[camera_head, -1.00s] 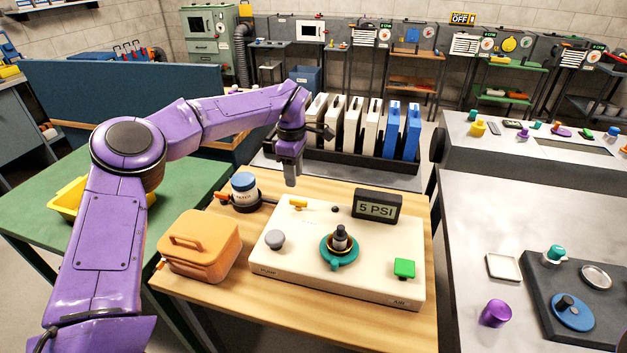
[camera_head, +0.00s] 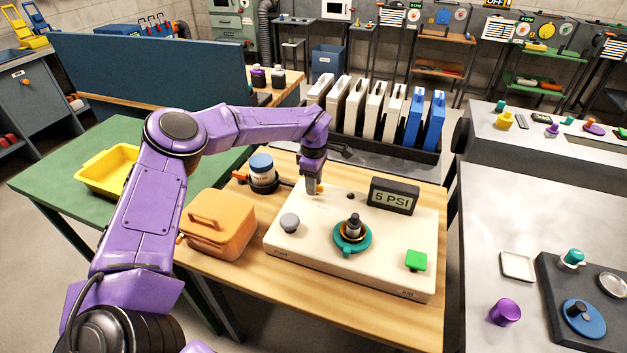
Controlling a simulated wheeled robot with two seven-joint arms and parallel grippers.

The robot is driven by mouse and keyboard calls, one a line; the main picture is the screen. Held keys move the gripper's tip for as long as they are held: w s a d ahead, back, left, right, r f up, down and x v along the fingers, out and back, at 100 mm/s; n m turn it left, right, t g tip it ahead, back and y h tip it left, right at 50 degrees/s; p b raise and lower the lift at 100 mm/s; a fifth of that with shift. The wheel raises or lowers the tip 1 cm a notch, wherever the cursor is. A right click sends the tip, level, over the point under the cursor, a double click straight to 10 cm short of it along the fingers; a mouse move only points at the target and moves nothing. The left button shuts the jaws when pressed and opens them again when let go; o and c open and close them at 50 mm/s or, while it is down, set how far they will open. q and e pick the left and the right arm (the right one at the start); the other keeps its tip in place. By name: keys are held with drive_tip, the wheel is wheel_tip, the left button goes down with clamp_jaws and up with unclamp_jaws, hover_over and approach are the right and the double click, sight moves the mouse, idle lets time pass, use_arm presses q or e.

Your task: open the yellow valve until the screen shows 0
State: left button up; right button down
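The cream pump panel (camera_head: 330,262) lies on a wooden table. The small yellow valve (camera_head: 321,188) is at the panel's back left edge, mostly hidden by my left gripper (camera_head: 312,190). That gripper points down at the valve, with its fingertips at or just in front of it. I cannot tell whether they touch it or how far apart they are. My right gripper is not in view.
The panel also carries a grey knob (camera_head: 290,222), a teal dial with a dark centre (camera_head: 352,233) and a green button (camera_head: 416,260). An orange case (camera_head: 217,226) and a blue-lidded jar (camera_head: 262,170) stand left of the panel. Upright white and blue cases stand behind.

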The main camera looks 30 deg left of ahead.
use_arm(q)
drive_tip(key=shift+w, duration=0.1)
clamp_jaws()
drive_tip(key=shift+f+n, duration=0.1)
drive_tip(key=shift+n, duration=0.2)
drive_tip(key=n+b, duration=0.2)
drive_tip(key=n, duration=0.1)
drive_tip(key=shift+f, duration=0.1)
drive_tip(key=n+b, duration=0.2)
drive_tip(key=n, duration=0.2)
drive_tip(key=shift+n, duration=0.3)
drive_tip(key=n+b, duration=0.3)
drive_tip(key=n, duration=0.2)
drive_tip(key=shift+n+b, duration=0.75)
drive_tip(key=shift+n, duration=1.25)
